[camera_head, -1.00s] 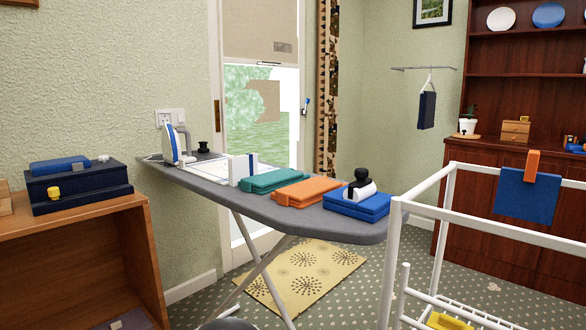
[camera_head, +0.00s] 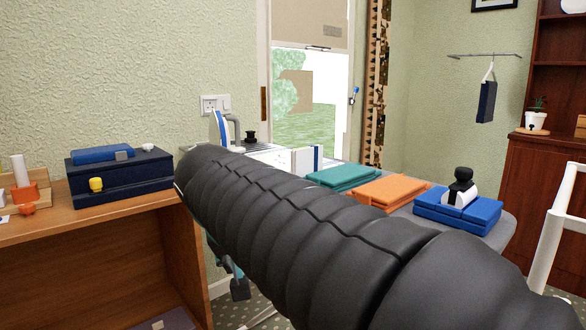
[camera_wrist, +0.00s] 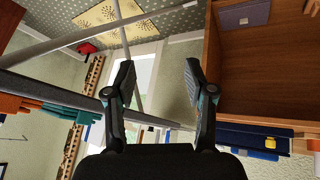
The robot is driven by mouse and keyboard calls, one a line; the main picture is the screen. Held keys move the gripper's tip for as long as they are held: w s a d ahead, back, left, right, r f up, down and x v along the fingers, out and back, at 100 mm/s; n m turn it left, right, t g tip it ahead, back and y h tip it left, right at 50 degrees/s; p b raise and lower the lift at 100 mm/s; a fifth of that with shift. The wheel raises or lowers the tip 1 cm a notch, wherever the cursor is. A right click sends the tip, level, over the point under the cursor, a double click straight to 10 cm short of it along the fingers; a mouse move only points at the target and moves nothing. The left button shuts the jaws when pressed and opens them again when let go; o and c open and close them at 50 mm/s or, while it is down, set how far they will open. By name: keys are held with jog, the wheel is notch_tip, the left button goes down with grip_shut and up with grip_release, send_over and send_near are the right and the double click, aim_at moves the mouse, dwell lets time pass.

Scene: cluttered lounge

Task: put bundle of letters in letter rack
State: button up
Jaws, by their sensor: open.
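My gripper (camera_wrist: 159,75) is open and empty in the wrist view, its two fingers apart in the air between the ironing board and the wooden cabinet. In the head view part of it (camera_head: 238,283) shows below my arm. I cannot clearly identify the bundle of letters. A tan stepped wooden piece (camera_head: 44,188) at the left on the cabinet top may be the letter rack, but it is partly cut off and partly covered by an orange piece with a white cylinder (camera_head: 18,172). A flat white piece (camera_head: 4,219) lies at the left edge; I cannot tell what it is.
Dark blue boxes (camera_head: 125,185) stand on the wooden cabinet (camera_head: 95,217). The ironing board (camera_head: 497,222) holds an iron (camera_head: 219,128) and teal (camera_head: 343,176), orange (camera_head: 390,189) and blue (camera_head: 470,212) folded cloths. A white drying rack (camera_head: 548,235) stands at right.

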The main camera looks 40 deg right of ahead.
jog(key=w+d+r+m+g+h+b, duration=0.1)
jog(key=w+d+r+m+h+b, duration=0.1)
jog(key=w+d+r+m+h, duration=0.6)
jog(key=m+g+h+b, duration=0.1)
jog(key=m+g+b, duration=0.15)
jog(key=m, duration=0.25)
send_near(305, 147)
jog(key=shift+g, duration=0.25)
jog(key=x, duration=0.3)
jog(key=p+x, duration=0.1)
jog(key=x, duration=0.1)
jog(key=shift+s+d+r, duration=0.15)
jog(key=shift+s+d, duration=0.05)
jog(key=shift+s, duration=0.05)
jog(key=shift+w+f+x, duration=0.1)
jog(key=shift+w+x, duration=0.05)
jog(key=shift+x, duration=1.25)
jog(key=shift+w+f+x, duration=0.1)
jog(key=shift+w+x, duration=0.05)
jog(key=shift+x, duration=1.25)
jog(key=shift+a, duration=0.1)
jog(key=shift+c, duration=0.2)
grip_shut()
